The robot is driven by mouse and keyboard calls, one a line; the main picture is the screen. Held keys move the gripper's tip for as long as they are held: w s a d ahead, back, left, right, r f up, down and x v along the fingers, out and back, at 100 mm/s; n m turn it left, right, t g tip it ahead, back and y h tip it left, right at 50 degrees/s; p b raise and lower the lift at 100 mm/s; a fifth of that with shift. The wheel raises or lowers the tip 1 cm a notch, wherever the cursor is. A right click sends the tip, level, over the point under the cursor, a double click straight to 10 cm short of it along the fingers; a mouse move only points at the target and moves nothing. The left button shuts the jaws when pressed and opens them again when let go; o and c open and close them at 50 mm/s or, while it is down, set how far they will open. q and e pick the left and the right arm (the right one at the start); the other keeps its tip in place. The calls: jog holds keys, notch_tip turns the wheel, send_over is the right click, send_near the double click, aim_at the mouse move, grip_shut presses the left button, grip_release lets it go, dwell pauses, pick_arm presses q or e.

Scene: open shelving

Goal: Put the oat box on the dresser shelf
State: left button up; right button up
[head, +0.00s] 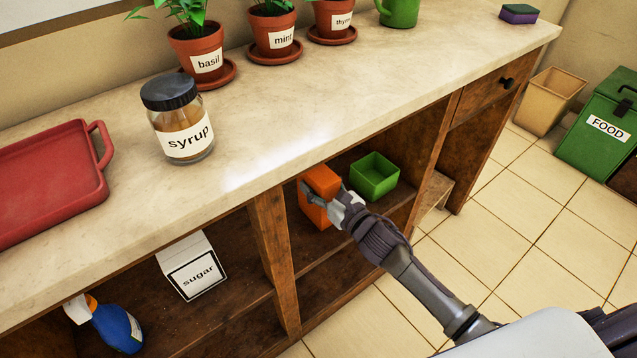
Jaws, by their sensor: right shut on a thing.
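An orange box (322,180), with no label in sight, is in the right open compartment of the dresser, at its shelf (397,206). I take it to be the oat box. My right gripper (322,198) reaches in from the lower right and is shut on this box. The gripper and wrist cover part of its front and right side. I cannot tell whether the box's base touches the shelf. My left gripper does not show.
A green open bin (374,176) stands just right of the orange box. A wooden divider (273,250) is to the left, with a sugar box (191,266) and a spray bottle (110,325) beyond it. The countertop (300,110) overhangs the compartment and holds a syrup jar (180,120).

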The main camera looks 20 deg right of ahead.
aim_at(331, 196)
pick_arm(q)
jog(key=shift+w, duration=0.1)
pick_arm(e)
jog(key=o, duration=1.6)
jog(key=shift+o, duration=0.2)
